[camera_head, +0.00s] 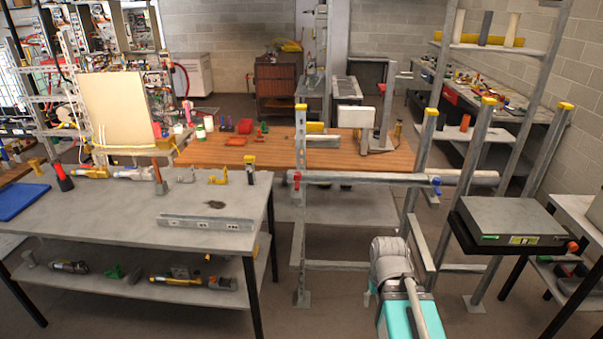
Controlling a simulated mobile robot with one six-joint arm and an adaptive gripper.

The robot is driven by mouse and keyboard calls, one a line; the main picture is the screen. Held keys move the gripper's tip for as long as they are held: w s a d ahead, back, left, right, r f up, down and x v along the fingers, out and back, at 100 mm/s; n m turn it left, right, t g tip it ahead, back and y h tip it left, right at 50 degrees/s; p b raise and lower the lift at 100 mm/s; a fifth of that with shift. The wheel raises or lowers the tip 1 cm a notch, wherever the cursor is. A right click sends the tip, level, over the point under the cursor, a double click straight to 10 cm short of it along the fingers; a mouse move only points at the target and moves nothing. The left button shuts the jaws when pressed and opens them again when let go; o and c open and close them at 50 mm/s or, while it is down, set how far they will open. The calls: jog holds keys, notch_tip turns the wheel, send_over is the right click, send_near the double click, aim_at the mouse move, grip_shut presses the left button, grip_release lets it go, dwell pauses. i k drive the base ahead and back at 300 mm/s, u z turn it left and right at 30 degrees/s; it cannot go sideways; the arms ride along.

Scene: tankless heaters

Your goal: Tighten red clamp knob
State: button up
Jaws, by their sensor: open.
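A small red clamp knob (297,178) sits at the left end of a horizontal grey pipe (370,177), against the left upright of a metal frame. It is small in the view, so I cannot tell how tight it is. A blue clamp (436,187) sits near the right end of the same pipe. My teal and grey arm shows at the bottom, in front of the frame and lower right of the red knob, well apart from it. I cannot make out my gripper's fingers in this view.
A grey workbench (130,218) with tools and a metal rail (207,222) stands on the left. A wooden table (225,152) is behind the frame (301,240). A grey slab (510,215) rests on a stand at right. Some floor is clear between bench and frame.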

aim_at(296, 176)
jog(key=i, duration=0.9)
jog(key=u, duration=0.05)
